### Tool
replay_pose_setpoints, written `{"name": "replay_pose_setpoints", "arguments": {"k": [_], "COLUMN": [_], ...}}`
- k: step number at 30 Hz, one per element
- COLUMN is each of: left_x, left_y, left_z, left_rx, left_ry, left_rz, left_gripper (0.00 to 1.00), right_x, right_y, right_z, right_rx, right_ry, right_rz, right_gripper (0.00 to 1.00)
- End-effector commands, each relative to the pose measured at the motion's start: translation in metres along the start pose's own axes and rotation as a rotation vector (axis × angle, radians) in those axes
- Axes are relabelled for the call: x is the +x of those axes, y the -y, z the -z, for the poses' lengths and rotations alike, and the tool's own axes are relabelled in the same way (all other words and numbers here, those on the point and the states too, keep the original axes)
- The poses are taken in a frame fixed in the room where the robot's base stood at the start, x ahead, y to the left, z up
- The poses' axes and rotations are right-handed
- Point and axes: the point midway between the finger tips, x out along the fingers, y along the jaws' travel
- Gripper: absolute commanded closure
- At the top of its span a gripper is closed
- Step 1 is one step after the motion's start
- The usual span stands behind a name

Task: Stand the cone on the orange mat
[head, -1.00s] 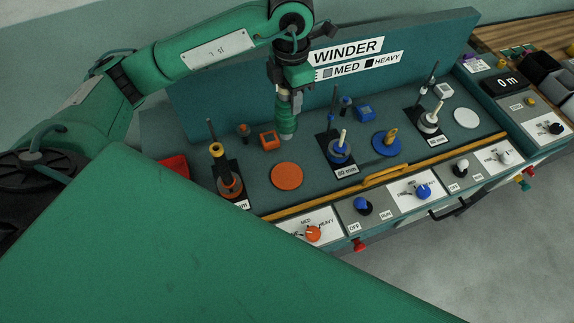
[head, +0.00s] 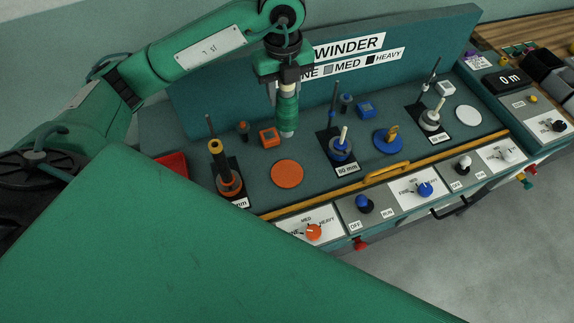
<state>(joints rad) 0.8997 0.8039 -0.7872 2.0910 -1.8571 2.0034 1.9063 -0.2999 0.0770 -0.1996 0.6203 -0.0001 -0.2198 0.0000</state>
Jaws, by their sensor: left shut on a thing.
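My left gripper (head: 287,84) points down and is shut on the top of a cone wound with green thread (head: 287,112). The cone is upright, with its pale lower end showing below the thread. It hangs behind and above the round orange mat (head: 287,174), which is bare. In the picture the cone's lower end is just above the mat's far edge; the exact height gap is hard to tell. My right gripper is not in view.
An orange square block (head: 269,137) is close left of the cone. A spindle with an orange base (head: 229,182) stands left of the mat, and a blue-based spindle (head: 340,150) stands right. A yellow handle (head: 386,172) and knobs line the front edge.

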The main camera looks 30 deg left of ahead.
Motion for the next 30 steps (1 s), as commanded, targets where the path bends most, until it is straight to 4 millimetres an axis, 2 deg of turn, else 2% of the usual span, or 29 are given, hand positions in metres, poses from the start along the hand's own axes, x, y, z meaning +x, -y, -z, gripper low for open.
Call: {"name": "replay_pose_setpoints", "arguments": {"k": [6,11,25,30], "left_x": [0.001,0.011,0.090,0.129], "left_y": [-0.001,-0.002,-0.002,-0.003], "left_z": [-0.001,0.000,0.001,-0.001], "left_rx": [-0.148,-0.172,-0.172,-0.172], "left_ry": [0.000,-0.002,-0.005,-0.003], "left_rz": [0.000,-0.002,-0.004,-0.006], "left_gripper": [0.90,0.90,0.90,0.90], "right_x": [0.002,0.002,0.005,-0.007], "right_y": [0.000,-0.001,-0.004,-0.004], "right_z": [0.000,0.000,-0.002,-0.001], "right_rx": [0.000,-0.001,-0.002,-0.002], "right_ry": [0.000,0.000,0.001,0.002], "right_rz": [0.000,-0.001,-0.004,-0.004], "right_gripper": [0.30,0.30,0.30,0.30]}}
